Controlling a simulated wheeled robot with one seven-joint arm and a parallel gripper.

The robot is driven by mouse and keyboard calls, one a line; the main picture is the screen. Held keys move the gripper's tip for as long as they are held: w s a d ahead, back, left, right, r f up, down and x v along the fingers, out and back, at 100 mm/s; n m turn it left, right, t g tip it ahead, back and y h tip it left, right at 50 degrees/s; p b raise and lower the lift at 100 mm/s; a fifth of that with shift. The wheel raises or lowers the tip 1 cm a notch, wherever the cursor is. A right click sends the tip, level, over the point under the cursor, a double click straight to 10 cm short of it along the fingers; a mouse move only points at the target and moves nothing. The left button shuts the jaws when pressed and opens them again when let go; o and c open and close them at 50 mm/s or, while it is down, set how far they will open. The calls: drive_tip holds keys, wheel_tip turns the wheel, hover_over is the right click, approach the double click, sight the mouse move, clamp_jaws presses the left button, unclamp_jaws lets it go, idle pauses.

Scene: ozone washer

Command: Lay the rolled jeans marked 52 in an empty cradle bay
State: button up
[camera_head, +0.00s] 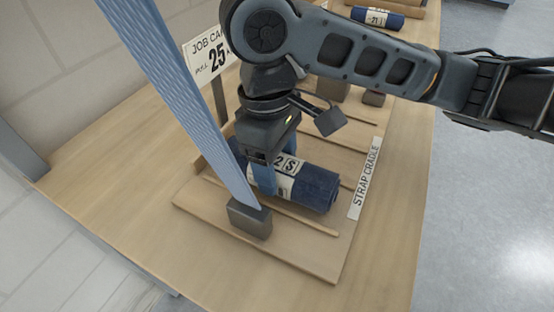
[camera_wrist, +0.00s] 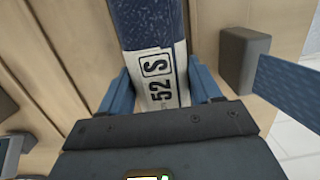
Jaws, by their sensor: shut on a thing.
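My gripper (camera_head: 272,185) points down from above and is shut on the roll, with a blue finger on each side of the band. In the wrist view the two fingers (camera_wrist: 160,92) flank the band. My gripper and a blue strap hide the roll's left end.
A blue strap (camera_head: 180,95) rises steeply from a grey block (camera_head: 250,220) close beside the gripper. A job card sign (camera_head: 210,58) reading 25 stands behind. Another banded roll marked 21 (camera_head: 377,18) lies at the back. Bare table shows at left.

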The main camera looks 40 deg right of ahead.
drive_tip(key=o, duration=1.5)
drive_tip(key=shift+c, duration=0.2)
wheel_tip(320, 180, up, 12)
drive_tip(key=w+p, duration=0.1)
drive_tip(key=shift+w+a+p, duration=0.15)
drive_tip(key=shift+w+p, duration=0.1)
drive_tip(key=shift+p, duration=0.1)
drive_tip(key=shift+r, duration=0.1)
